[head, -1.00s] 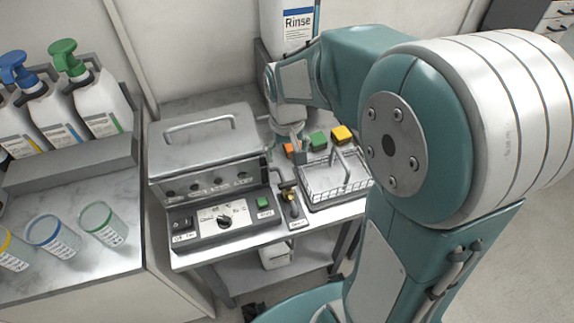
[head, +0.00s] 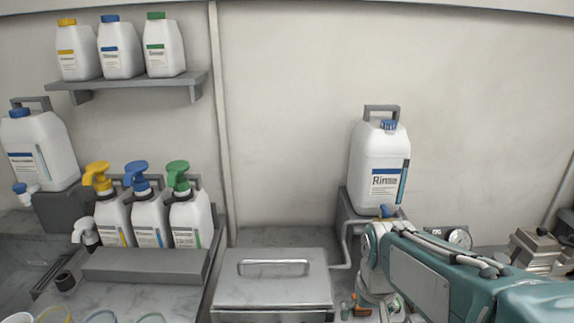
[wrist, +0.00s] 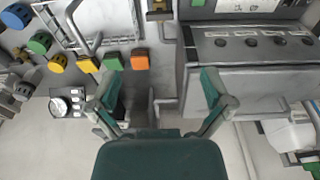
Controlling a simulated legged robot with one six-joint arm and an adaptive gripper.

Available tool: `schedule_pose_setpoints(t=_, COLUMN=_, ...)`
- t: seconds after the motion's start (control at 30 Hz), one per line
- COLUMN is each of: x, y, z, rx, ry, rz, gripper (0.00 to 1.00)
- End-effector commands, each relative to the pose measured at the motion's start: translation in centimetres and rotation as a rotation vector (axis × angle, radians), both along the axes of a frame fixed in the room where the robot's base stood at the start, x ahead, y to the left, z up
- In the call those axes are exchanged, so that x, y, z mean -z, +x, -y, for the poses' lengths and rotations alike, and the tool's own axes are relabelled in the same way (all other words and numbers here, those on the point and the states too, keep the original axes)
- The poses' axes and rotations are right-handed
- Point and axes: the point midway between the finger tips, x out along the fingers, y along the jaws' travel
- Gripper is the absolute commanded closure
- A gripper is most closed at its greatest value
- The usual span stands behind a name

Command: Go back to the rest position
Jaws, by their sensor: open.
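My gripper (wrist: 160,100) is open in the wrist view, its two green fingers spread apart with nothing between them. It hangs over the bench, between a grey metal box with a row of knobs (wrist: 247,62) and a group of small orange, green and yellow blocks. The orange block (wrist: 140,60) is nearest the middle of that view. In the head view my arm reaches in from the lower right, beside the metal box's lid (head: 270,285); the fingertips there cannot be made out clearly.
A white Rinse canister (head: 380,165) stands behind my arm. A wire basket (wrist: 90,22) and a gauge panel (wrist: 66,106) lie near the gripper. Pump bottles (head: 150,220) stand at left below a shelf (head: 130,85) of bottles. The wall above the box is clear.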

Motion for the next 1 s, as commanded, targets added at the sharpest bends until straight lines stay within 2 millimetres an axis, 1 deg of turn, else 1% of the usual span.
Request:
schedule_pose_setpoints(t=0.03, x=-0.9, y=-0.9, z=0.0, rx=-0.001, ry=0.000, rz=0.033, gripper=0.00)
schedule_pose_setpoints(t=0.1, x=-1.9, y=-2.1, z=0.0, rx=-0.002, ry=0.000, rz=0.073, gripper=0.00)
schedule_pose_setpoints(t=0.3, x=-4.0, y=-5.7, z=0.1, rx=-0.006, ry=-0.001, rz=0.185, gripper=0.00)
schedule_pose_setpoints(t=0.5, x=-5.2, y=-9.0, z=0.1, rx=-0.010, ry=-0.003, rz=0.292, gripper=0.00)
schedule_pose_setpoints(t=0.6, x=-5.5, y=-10.1, z=0.1, rx=-0.011, ry=-0.004, rz=0.328, gripper=0.00)
schedule_pose_setpoints(t=0.73, x=-5.5, y=-10.8, z=0.1, rx=-0.012, ry=-0.004, rz=0.350, gripper=0.00)
schedule_pose_setpoints(t=1.0, x=-5.5, y=-10.8, z=0.1, rx=-0.012, ry=-0.004, rz=0.351, gripper=0.00)
